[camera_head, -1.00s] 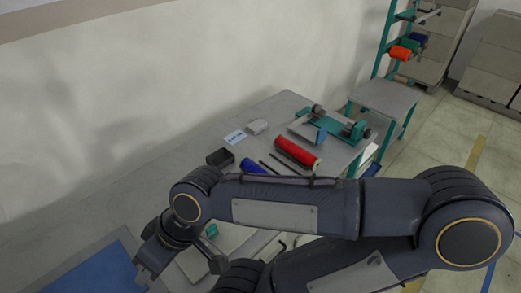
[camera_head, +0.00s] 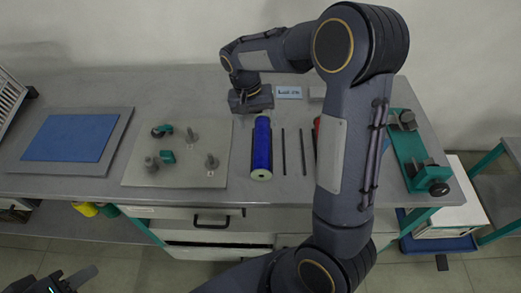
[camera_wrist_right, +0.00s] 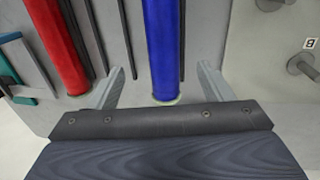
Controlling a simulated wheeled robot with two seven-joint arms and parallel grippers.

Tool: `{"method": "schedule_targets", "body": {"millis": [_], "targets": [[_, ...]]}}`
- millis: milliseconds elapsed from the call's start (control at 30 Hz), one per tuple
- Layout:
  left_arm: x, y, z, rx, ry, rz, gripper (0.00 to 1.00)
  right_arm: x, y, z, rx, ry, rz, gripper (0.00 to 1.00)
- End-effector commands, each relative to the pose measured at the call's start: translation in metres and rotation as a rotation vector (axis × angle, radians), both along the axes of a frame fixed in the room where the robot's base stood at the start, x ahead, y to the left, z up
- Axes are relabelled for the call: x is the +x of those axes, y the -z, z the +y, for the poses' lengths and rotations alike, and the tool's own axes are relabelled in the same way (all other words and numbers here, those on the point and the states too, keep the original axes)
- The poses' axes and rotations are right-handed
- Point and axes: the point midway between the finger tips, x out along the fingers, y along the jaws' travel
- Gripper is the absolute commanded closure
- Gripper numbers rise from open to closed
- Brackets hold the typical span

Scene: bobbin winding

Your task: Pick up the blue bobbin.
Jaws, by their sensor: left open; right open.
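The blue bobbin (camera_head: 262,150) lies on the grey table, lengthwise away from me. It also shows in the right wrist view (camera_wrist_right: 162,45). My right gripper (camera_wrist_right: 162,70) is open at the bobbin's far end. In the wrist view its fingers appear on either side of the bobbin's line, with gaps between; height above the table is hard to tell. In the head view my right gripper (camera_head: 251,101) shows as a dark shape beyond the bobbin, its fingertips unclear. My left gripper (camera_head: 70,280) is open and empty at the bottom left corner, away from the table.
Dark thin rods (camera_head: 284,152) lie right of the blue bobbin. A red bobbin (camera_wrist_right: 60,45) lies beyond them, mostly hidden by my right arm in the head view. A plate with pegs (camera_head: 140,178) is left, a blue mat (camera_head: 70,137) further left. A green fixture (camera_head: 408,150) stands right.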

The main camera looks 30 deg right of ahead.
Motion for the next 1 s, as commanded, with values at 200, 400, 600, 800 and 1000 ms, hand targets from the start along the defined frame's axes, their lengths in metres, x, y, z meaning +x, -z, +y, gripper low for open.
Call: {"method": "schedule_targets", "body": {"millis": [200,400,600,800,1000], "targets": [[0.000,0.004,0.000,0.000,0.000,0.000,0.58,0.011,0.026,-0.002,-0.048,0.016,0.021,0.27],[0.000,0.002,0.000,0.000,0.000,-0.001,0.58,0.008,0.047,-0.004,-0.046,0.015,0.023,0.27],[0.000,-0.002,0.000,0.000,0.000,0.000,0.58,0.006,0.077,-0.004,-0.045,0.015,0.024,0.27],[0.000,-0.002,0.000,0.000,0.000,0.000,0.58,0.004,0.093,-0.007,-0.045,0.016,0.021,0.27],[0.000,-0.002,0.000,0.000,0.000,0.000,0.58,0.005,0.093,-0.007,-0.044,0.015,0.020,0.27]]}}
